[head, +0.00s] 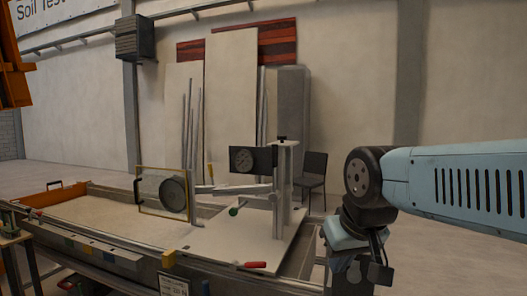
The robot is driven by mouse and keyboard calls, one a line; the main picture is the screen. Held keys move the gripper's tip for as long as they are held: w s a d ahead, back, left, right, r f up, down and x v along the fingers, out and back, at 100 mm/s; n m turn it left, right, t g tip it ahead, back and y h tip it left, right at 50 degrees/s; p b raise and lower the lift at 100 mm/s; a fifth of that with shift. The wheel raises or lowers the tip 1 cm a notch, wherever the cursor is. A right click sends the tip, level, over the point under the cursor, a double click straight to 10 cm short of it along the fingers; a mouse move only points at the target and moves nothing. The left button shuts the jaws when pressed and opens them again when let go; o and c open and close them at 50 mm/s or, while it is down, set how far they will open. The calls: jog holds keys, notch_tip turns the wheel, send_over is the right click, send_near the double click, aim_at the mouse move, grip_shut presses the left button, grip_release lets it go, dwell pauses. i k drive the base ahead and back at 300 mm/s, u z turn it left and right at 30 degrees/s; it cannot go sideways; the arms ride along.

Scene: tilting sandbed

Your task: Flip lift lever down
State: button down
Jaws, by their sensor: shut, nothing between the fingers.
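My light blue arm comes in from the right, and its end hangs down with my gripper (354,282) low in the picture, right of the sandbed's end. The gripper is shut and empty, apart from the levers. A red-handled lever (255,265) lies low at the front edge of the pale plate. A green knob (234,211) sits on a thin rod by the upright post, and a yellow handle (210,171) stands upright behind the arm of the fixture. I cannot tell which of these is the lift lever.
The long sandbed (90,212) fills the left and middle. On its right end, a pale plate (215,240) carries a metal post (283,190) and dark panel (250,160). A clear framed panel (150,190) stands left. A dark chair (313,170) is behind. Floor at right looks clear.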

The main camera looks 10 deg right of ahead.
aim_at(274, 197)
jog(key=i, duration=0.85)
jog(key=u, duration=0.05)
